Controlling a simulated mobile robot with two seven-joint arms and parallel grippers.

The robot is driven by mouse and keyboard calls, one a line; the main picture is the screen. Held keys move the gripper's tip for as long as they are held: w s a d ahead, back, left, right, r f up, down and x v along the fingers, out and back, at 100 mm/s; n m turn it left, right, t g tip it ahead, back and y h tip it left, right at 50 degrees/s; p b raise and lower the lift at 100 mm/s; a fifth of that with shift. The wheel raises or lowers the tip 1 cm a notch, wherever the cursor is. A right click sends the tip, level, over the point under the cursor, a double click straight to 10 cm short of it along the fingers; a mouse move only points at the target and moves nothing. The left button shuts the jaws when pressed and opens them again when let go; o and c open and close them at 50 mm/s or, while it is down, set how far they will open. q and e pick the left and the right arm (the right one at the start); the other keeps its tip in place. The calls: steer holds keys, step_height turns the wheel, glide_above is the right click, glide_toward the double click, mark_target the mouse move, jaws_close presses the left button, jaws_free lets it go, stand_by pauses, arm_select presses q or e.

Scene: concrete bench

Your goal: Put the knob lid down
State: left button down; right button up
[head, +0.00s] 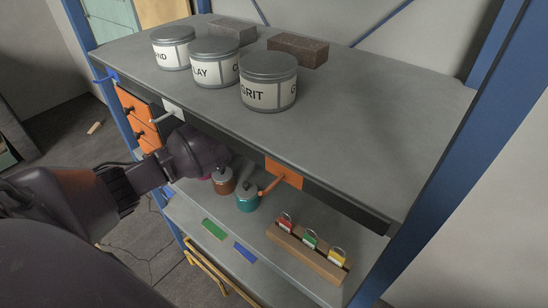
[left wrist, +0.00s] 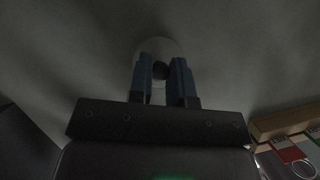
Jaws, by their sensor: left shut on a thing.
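In the left wrist view the blue fingers of my left gripper (left wrist: 161,76) are shut on the dark knob of a pale round knob lid (left wrist: 157,46). The lid lies beyond the fingertips against a plain grey surface; whether it touches that surface cannot be told. In the head view my left arm reaches in under the bench top, and its fingers and the lid are hidden there. A brown pot (head: 223,181) and a teal pot (head: 247,198) stand on the lower shelf beside my wrist. A magenta one is mostly hidden. My right gripper is not in view.
Labelled tins, including one marked GRIT (head: 268,88), and dark bricks (head: 298,49) stand on the bench top (head: 370,120). An orange handle (head: 270,187) juts above the shelf. A wooden block (head: 305,254) holds padlocks. Green (head: 214,229) and blue (head: 245,252) strips lie at the front.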

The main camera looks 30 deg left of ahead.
mark_target(227, 170)
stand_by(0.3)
arm_select(q)
steer(key=c, duration=1.1)
jaws_free()
steer(key=shift+f, duration=0.1)
steer(key=shift+o, duration=0.2)
steer(key=shift+r, duration=0.25)
steer(key=p+v, duration=0.1)
steer(key=v, duration=0.4)
steer(key=shift+s+a+r, duration=0.1)
steer(key=shift+a+r, duration=0.05)
steer(key=shift+r, duration=0.2)
steer(key=s+a, duration=0.1)
steer(key=s, duration=0.2)
steer(key=s+a+p, duration=0.1)
steer(key=s+a, duration=0.1)
steer(key=s, duration=0.1)
steer(key=s+a, duration=0.2)
steer(key=s, duration=0.1)
steer(key=shift+a+f, duration=0.1)
steer(key=shift+f, duration=0.3)
steer(key=shift+s+a, duration=0.35)
steer(key=shift+s, duration=0.3)
